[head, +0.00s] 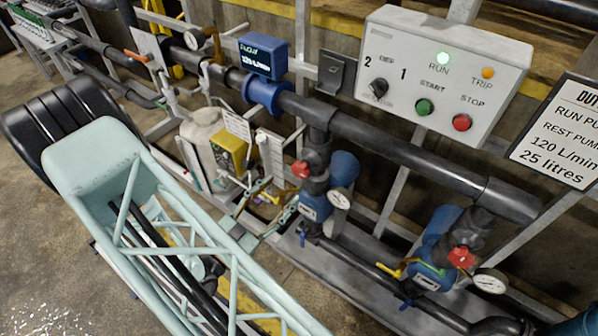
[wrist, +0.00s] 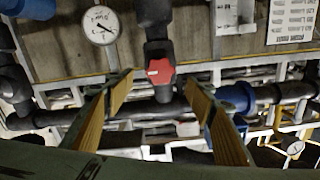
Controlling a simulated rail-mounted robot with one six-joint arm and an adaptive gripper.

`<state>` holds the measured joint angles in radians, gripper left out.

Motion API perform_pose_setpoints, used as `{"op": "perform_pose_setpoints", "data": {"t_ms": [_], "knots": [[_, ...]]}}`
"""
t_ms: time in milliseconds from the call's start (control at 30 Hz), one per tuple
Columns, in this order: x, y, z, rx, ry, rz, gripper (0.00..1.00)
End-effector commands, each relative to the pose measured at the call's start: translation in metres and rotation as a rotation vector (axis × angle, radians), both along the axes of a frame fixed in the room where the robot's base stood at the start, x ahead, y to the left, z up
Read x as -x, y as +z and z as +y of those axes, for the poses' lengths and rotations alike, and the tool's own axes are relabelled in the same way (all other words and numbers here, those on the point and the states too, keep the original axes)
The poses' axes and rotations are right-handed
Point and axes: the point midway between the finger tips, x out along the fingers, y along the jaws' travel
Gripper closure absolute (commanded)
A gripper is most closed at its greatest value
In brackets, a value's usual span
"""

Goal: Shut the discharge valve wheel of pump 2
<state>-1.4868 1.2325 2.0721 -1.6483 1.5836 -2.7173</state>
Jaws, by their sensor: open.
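Two red valve wheels show in the head view, one on the left pump's riser (head: 301,169) and one on the right pump's riser (head: 461,257). The pump labels are too small to read. My gripper (head: 278,197) is low in front of the left wheel, with its yellow-padded fingers apart. In the wrist view a red wheel (wrist: 161,72) on a dark vertical pipe appears between the two open fingertips (wrist: 159,82), beyond them. Nothing is held. Contact with the wheel cannot be made out.
A round gauge (head: 340,198) sits right beside the left wheel. A blue flow meter (head: 263,58) is on the upper pipe. The control box (head: 440,75) has a lit green RUN lamp. Open floor lies at lower left.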

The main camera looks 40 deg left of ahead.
Motion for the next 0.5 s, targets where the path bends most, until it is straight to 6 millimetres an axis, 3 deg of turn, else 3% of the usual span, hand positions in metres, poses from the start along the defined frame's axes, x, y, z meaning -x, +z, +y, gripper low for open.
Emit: {"op": "perform_pose_setpoints", "data": {"t_ms": [500], "knots": [[-0.051, 0.000, -0.001, -0.001, -0.002, 0.001, 0.50]]}}
